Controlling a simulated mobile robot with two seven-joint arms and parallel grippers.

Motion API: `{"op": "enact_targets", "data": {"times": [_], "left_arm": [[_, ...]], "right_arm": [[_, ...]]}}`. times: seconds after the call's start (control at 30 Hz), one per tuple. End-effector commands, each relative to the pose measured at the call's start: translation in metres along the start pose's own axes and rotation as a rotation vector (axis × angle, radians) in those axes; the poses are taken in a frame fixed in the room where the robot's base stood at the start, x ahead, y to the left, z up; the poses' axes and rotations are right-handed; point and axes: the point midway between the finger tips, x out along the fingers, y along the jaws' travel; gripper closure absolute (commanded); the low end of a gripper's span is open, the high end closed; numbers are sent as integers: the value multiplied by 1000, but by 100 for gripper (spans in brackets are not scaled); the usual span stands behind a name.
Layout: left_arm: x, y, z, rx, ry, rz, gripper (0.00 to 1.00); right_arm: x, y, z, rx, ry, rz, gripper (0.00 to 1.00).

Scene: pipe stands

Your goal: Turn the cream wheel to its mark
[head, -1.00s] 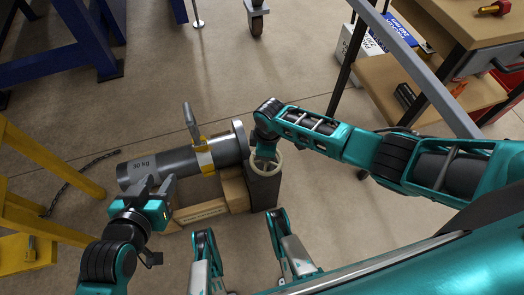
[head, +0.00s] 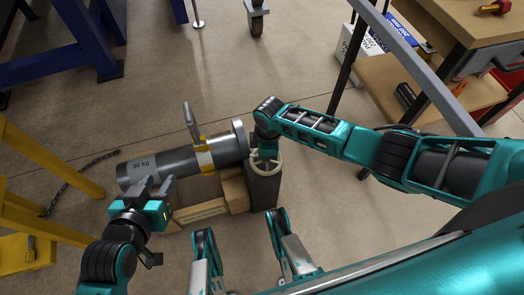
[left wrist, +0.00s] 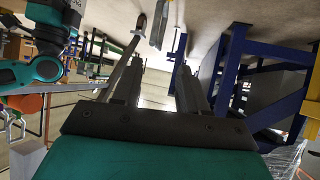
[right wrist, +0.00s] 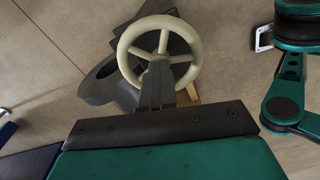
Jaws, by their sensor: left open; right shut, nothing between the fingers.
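The cream wheel (right wrist: 187,42) is a spoked handwheel on top of a dark grey block (head: 264,190). It also shows in the head view (head: 279,163), partly hidden by my right gripper. My right gripper (right wrist: 158,72) is shut with nothing between its fingers. Its fingertips lie over the wheel, near the hub and lower spokes; I cannot tell whether they touch. My left gripper (head: 154,186) is open, beside the grey pipe, well left of the wheel. I cannot make out the mark.
The grey pipe (head: 143,168) with a yellow band and an upright lever lies on wooden blocks (head: 200,211) beside the wheel. A yellow frame (head: 45,150) stands at left, a blue frame (head: 80,55) behind. A wooden bench (head: 440,25) is at right.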

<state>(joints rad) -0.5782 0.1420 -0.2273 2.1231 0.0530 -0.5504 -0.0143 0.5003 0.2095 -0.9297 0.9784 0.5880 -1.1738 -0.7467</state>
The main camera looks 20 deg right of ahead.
Motion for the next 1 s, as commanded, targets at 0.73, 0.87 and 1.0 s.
{"op": "enact_targets", "data": {"times": [0.73,0.87,1.0], "left_arm": [[-30,-7,-32,9,3,-23,57],[-30,-7,-30,12,1,-23,57],[-30,-7,-30,12,0,-24,57]], "right_arm": [[-50,0,21,18,-43,1,22],[-49,0,20,18,-41,2,9],[-50,0,20,18,-40,3,0]]}}
